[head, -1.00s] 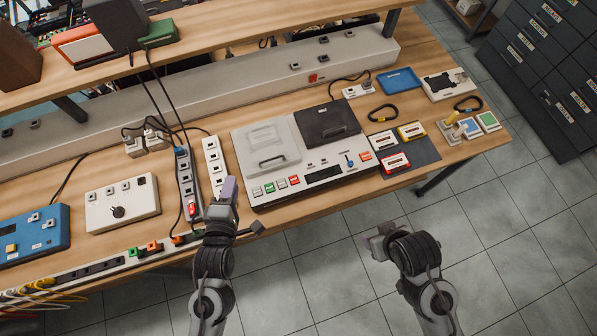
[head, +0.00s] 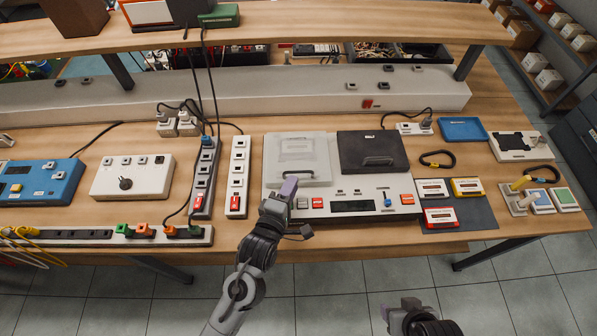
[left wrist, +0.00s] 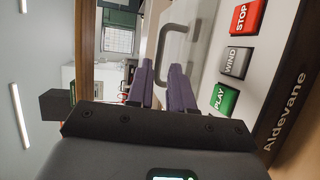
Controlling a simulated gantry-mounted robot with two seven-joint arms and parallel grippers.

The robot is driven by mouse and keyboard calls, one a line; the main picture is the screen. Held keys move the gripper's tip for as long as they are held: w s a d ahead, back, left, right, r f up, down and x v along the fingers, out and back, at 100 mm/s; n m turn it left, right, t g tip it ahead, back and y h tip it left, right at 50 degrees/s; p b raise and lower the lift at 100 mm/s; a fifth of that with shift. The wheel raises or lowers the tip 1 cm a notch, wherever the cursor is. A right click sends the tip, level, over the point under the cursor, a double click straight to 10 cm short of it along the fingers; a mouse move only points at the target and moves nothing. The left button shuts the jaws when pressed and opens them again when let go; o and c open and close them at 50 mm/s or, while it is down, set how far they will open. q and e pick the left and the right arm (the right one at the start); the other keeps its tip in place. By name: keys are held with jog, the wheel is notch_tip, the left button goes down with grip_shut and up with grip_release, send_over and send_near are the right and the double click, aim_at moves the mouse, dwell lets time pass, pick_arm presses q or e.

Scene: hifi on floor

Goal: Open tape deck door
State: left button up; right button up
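The tape deck (head: 345,205) is a white unit on the bench. Its left door (head: 297,150) is pale and translucent, lies shut, and has a handle along its front edge. A dark door (head: 372,140) with its own handle lies to the right. My left gripper (head: 288,187) is over the deck's front left, just in front of the pale door.
Deck buttons, including a green PLAY button (left wrist: 221,99), lie beside the left fingers. Power strips (head: 238,178) with cables stand left of the deck. Cassettes (head: 440,216) lie on a dark mat to its right. An overhead shelf (head: 300,35) spans the back.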

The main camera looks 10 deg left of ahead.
aim_at(299, 172)
pick_arm(q)
jog(key=shift+x, duration=3.15)
grip_shut()
